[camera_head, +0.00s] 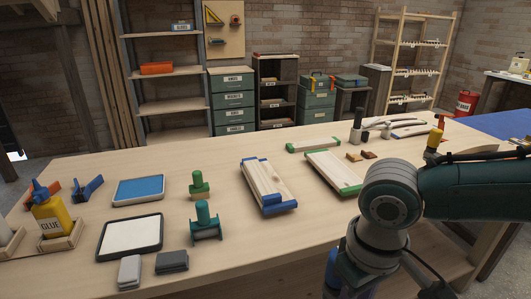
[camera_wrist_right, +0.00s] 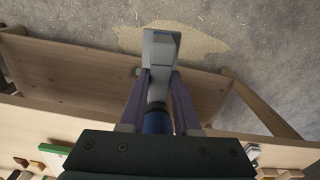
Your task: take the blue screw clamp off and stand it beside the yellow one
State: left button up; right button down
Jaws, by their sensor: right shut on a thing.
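My right gripper (camera_wrist_right: 160,78) is shut on what looks like the blue screw clamp. In the right wrist view its blue handle (camera_wrist_right: 157,122) lies between the fingers, and a pale grey part (camera_wrist_right: 161,45) reaches out past the fingertips. The held thing is in front of the bench's edge, over the floor. In the head view my right arm hangs low at the right, and its gripper is not clear there. A yellow cylinder (camera_head: 435,138), probably the yellow clamp's handle, shows just above my arm; the rest of it is hidden. My left gripper is not in view.
The workbench (camera_head: 130,180) carries a blue-ended board (camera_head: 262,182), a green-ended board (camera_head: 328,170), green stamp-like tools (camera_head: 201,186), two trays (camera_head: 130,236) and a glue bottle (camera_head: 50,218). Bare wood shows around the boards. Shelves and drawers stand behind.

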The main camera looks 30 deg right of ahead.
jog(key=s+p, duration=0.6)
jog(key=s, duration=0.2)
jog(key=shift+a+r, duration=0.2)
jog(key=shift+a, duration=0.15)
dwell(0.4)
notch_tip(320, 180, up, 5)
jog(key=p, duration=0.5)
jog(key=shift+p, duration=0.35)
dwell(0.4)
